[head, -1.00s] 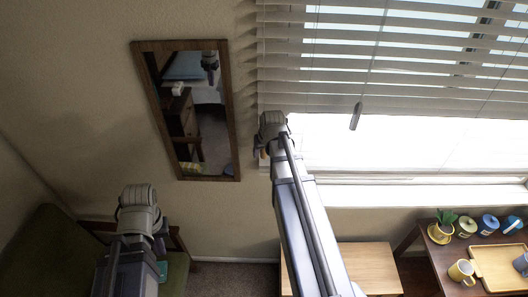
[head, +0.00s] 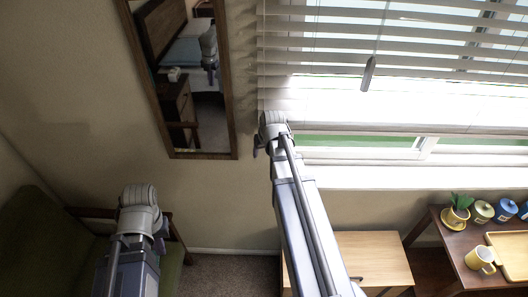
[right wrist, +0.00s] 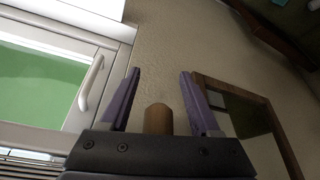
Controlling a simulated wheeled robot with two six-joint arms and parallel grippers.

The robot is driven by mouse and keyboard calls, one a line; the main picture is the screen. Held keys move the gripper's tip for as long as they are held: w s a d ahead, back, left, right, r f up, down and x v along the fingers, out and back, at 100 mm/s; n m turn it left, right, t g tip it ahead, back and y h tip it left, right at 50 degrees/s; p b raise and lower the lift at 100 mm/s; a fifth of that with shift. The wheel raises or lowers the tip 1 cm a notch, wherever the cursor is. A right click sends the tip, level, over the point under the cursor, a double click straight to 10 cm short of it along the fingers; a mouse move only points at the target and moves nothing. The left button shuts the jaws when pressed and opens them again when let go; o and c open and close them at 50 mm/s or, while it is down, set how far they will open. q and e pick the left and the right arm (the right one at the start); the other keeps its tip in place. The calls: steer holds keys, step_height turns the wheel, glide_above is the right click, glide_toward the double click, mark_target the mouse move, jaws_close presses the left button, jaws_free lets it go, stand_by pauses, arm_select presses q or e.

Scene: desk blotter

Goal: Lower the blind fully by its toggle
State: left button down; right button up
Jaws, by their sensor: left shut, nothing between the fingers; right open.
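The pale slatted blind (head: 420,62) hangs over the upper part of the window in the head view; its washed-out lower edge is above the sill, with glass and green showing below. A brown rounded piece that looks like the toggle (right wrist: 157,118) shows between my right gripper's spread purple fingers (right wrist: 160,92) in the right wrist view; I cannot tell whether they touch it. In the head view my right gripper (head: 272,132) is at the blind's left edge, hiding the toggle. My left gripper (head: 145,212) is shut and empty, low at the left.
A grey pendant (head: 368,74) hangs on a thin wand before the blind. A wood-framed mirror (head: 205,155) hangs left of the window. Below are a green chair (head: 40,240), a wooden cabinet (head: 370,258), and a table with mug (head: 480,259) and jars. A window handle (right wrist: 91,84) stands out.

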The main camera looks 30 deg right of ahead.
step_height(320, 180, down, 17)
steer(key=b, duration=1.5)
steer(key=shift+b, duration=0.35)
steer(key=shift+r, duration=0.1)
